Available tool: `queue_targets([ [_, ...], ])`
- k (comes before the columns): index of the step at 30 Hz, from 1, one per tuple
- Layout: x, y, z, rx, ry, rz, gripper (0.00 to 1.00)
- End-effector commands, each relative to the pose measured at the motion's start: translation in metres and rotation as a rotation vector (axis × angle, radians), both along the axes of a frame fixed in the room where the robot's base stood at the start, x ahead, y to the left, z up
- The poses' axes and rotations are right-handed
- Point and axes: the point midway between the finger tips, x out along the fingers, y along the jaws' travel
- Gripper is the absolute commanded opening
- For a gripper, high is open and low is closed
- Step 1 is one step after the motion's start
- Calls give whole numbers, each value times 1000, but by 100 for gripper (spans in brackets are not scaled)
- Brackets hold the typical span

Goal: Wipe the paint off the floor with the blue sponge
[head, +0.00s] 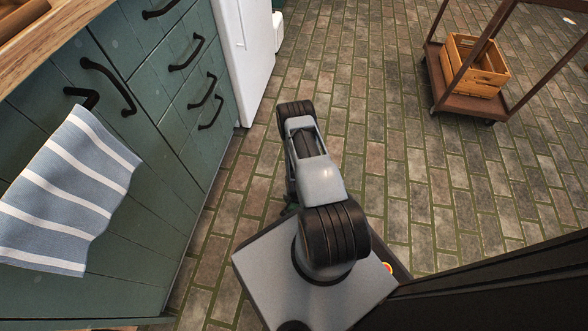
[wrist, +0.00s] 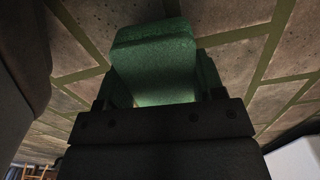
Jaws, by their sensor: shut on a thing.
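My gripper (wrist: 158,92) is shut on a spongy block (wrist: 155,48) in the wrist view. The block is the sponge, and it looks dark green to teal there rather than clearly blue. Brick floor fills the background behind it; I cannot tell whether the sponge touches the floor. In the head view my arm hides the gripper, and only a small green bit (head: 290,209) shows beside the arm. I can make out no clear paint on the floor (head: 370,120) in either view.
Green cabinets (head: 150,130) with a striped towel (head: 70,195) line the left, beside a white appliance (head: 246,60). A brown wheeled rack (head: 463,103) holding a wooden crate (head: 476,68) stands at the upper right. The floor between is clear.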

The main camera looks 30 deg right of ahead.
Motion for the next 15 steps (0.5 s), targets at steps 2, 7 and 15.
queue_targets([
  [2,1,0,11,0,-1,2,33],
  [7,1,0,27,-1,-2,1,33],
  [15,1,-1,46,-1,-2,-1,33],
])
